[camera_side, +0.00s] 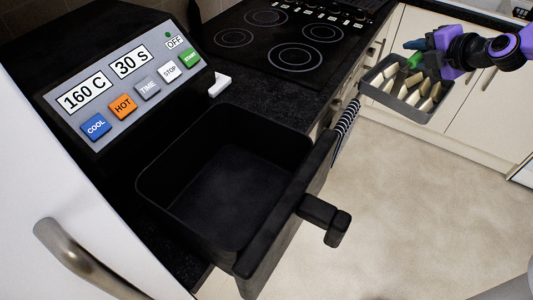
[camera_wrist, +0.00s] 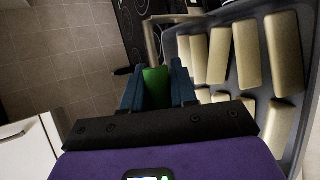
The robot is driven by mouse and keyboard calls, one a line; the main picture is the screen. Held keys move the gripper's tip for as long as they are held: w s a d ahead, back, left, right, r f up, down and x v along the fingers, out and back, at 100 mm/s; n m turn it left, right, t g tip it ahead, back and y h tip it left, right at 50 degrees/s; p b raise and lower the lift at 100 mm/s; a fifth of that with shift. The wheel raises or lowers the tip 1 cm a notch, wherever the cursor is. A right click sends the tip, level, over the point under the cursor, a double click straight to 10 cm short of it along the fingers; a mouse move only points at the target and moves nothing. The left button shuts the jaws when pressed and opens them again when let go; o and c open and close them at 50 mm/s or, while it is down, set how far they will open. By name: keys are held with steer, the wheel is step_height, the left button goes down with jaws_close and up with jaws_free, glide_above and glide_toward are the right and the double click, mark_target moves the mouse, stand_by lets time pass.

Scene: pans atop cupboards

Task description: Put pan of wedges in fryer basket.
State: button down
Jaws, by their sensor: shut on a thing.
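A grey pan of wedges (camera_side: 402,113) hangs in the air at the upper right of the side view, with several pale wedges (camera_side: 425,104) in it. My gripper (camera_side: 412,54) is shut on the pan's green handle (camera_side: 414,61). In the wrist view the green handle (camera_wrist: 154,82) sits between my teal fingers, and the pan (camera_wrist: 308,100) fills the right side with its wedges (camera_wrist: 218,52). The black fryer basket (camera_side: 225,185) is pulled out, open and empty, in the middle of the side view. The pan is well apart from the basket, to its upper right.
The fryer's control panel (camera_side: 125,80) stands behind the basket, whose handle (camera_side: 325,218) juts right. A black stove top (camera_side: 290,50) lies beyond. A striped towel (camera_side: 346,118) hangs on the cupboard front. Open floor (camera_side: 420,210) lies between basket and pan.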

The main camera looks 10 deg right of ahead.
steer(key=w+a+r+n+g+y, duration=0.1)
steer(key=a+r+n+y, duration=0.15)
steer(key=a, duration=0.65)
steer(key=a+r+n+g+y, duration=0.1)
steer(key=a+n+g+y, duration=0.2)
steer(key=a, duration=0.7)
steer(key=s+a+r+n+g+y, duration=0.2)
steer(key=s+a+n, duration=0.1)
steer(key=a, duration=0.4)
steer(key=s+a+r+n+g+y, duration=0.1)
steer(key=s+a+r+n+g, duration=0.2)
steer(key=a, duration=0.5)
steer(key=s+a+r+n+g+y, duration=0.1)
steer(key=s+a+n+g+y, duration=0.2)
steer(key=a, duration=0.4)
steer(key=s+a+f+n+g+h, duration=0.2)
steer(key=s+a+f+n+g, duration=0.1)
steer(key=s+a+f+n, duration=0.3)
step_height(320, 180, down, 9)
steer(key=s, duration=0.1)
steer(key=shift+r, duration=0.2)
steer(key=shift+f+g+y, duration=0.25)
steer(key=shift+f+g, duration=0.05)
steer(key=shift+f, duration=0.3)
steer(key=c, duration=0.9)
jaws_free()
